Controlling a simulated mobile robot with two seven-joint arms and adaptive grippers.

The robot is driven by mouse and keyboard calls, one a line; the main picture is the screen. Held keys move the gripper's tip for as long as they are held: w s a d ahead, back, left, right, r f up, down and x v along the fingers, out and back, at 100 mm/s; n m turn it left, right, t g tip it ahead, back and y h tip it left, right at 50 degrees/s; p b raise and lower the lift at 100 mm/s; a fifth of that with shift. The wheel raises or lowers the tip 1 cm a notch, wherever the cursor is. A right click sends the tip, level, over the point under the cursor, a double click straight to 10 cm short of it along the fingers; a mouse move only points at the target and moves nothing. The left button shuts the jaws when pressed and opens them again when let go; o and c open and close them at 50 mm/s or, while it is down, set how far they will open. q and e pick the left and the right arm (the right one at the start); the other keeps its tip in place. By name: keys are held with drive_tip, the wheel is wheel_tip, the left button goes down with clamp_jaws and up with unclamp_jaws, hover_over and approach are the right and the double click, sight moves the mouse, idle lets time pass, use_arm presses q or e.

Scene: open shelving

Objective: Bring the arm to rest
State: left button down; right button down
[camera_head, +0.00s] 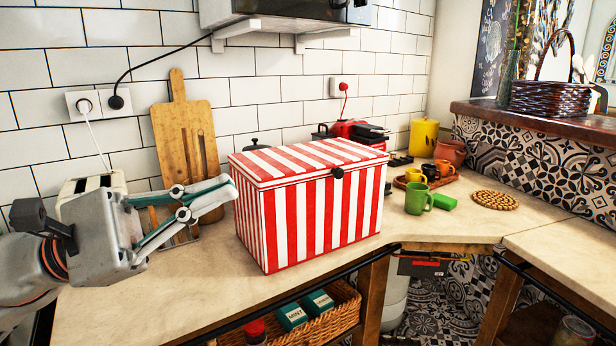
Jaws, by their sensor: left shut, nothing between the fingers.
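My left arm comes in from the left, with its gripper (226,184) raised above the counter. Its fingers are together and hold nothing. The fingertips are close to the left side of a red and white striped box (320,215) in this view; I cannot tell whether they touch it. The box stands on the counter with its lid down and a dark round knob on its front. My right gripper does not show.
The pale counter (190,295) is bare in front of the gripper. Wooden cutting boards (180,120) and a toaster (88,185) stand behind it. A green mug (416,198) and a woven trivet (495,200) are to the right. A wicker basket (318,328) sits below the counter.

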use_arm(q)
drive_tip(key=w+a+f+n+t+y+p, duration=0.1)
drive_tip(key=w+a+f+n+t, duration=0.25)
drive_tip(key=n, duration=0.65)
drive_tip(key=w+f+n+t+y+p, duration=0.1)
drive_tip(key=w+f+n+t+y, duration=0.15)
drive_tip(key=f+n+t, duration=0.55)
drive_tip(key=w+a+f+n+t+y+p, duration=0.1)
drive_tip(key=a+f+n+t+y+p, duration=0.3)
drive_tip(key=f+n+y, duration=1.05)
drive_tip(key=s+f+n+g, duration=0.3)
drive_tip(key=s+f+n, duration=0.4)
drive_tip(key=f, duration=0.3)
drive_tip(key=s+a+f+n+g+p, duration=0.1)
drive_tip(key=s+f+n+g, duration=0.3)
drive_tip(key=s+f+n, duration=0.3)
drive_tip(key=s+f+n+g, duration=0.3)
drive_tip(key=s+f+n, duration=0.4)
drive_tip(key=f+n, duration=0.3)
wheel_tip(320, 180, down, 4)
drive_tip(key=shift+s+a+f+y, duration=0.1)
drive_tip(key=shift+s+a+y, duration=0.2)
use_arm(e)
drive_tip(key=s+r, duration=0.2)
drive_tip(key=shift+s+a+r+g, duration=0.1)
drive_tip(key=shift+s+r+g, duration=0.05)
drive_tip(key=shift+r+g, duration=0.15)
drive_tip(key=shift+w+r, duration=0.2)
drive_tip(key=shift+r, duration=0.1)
